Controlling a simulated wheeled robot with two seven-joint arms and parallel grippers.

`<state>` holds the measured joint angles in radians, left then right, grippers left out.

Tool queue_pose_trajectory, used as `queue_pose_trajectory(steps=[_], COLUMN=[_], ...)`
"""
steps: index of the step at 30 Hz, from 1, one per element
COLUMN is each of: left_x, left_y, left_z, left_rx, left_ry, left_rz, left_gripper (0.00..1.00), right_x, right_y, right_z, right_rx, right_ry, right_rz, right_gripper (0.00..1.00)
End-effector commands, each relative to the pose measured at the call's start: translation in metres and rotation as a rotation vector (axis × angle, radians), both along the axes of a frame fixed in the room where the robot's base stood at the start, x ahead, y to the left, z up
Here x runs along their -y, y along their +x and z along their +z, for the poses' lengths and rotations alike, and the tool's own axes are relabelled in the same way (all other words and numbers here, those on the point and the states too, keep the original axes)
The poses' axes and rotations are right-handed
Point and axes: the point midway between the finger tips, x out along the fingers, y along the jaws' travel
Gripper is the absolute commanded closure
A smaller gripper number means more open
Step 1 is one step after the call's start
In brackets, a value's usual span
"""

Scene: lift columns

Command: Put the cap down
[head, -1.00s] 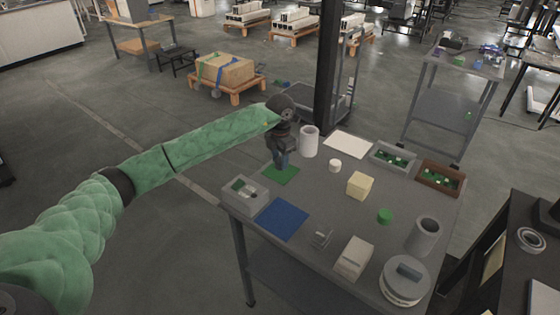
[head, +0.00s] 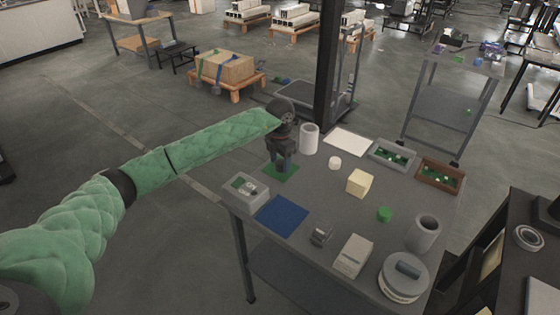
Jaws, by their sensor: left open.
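My left gripper (head: 280,166) points down over the green mat (head: 287,175) at the table's back left, with its fingers apart. Nothing clear shows between the fingers, and the gripper hides part of the mat. Which piece is the cap is hard to tell. A small green round piece (head: 384,214) lies on the right half of the table, and a small white round piece (head: 335,162) lies right of the gripper. Both stand apart from the gripper. My right gripper is not in view.
On the grey table (head: 318,205) are a blue mat (head: 282,215), a grey box (head: 246,193), a white cylinder (head: 309,139), a yellow block (head: 360,183), a grey bin (head: 391,157), a brown bin (head: 440,176) and a round tub (head: 403,278). A dark post (head: 327,70) stands behind.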

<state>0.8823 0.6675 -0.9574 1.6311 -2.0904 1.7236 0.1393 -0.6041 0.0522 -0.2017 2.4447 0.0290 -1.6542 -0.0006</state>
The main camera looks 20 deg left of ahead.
Motion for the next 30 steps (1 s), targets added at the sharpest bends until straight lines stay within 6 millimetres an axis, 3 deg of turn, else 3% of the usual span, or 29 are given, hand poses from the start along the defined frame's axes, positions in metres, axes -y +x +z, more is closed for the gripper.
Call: queue_pose_trajectory(steps=[7, 12, 21, 30], left_x=[0.0, 0.0, 0.0, 0.0], left_y=[0.001, 0.001, 0.001, 0.0], left_z=[0.02, 0.053, 0.104, 0.122], left_rx=[0.003, 0.005, 0.002, 0.0], left_ry=[0.0, 0.0, 0.0, 0.0], left_rz=[-0.001, 0.0, 0.0, 0.0], left_gripper=[0.42, 0.42, 0.42, 0.42], right_x=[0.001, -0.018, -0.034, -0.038], right_y=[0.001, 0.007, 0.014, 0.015], right_z=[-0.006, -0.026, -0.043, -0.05], right_rx=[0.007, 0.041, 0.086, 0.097], right_ry=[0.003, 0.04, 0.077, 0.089], right_rz=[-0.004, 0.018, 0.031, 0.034], right_gripper=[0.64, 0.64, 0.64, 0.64])
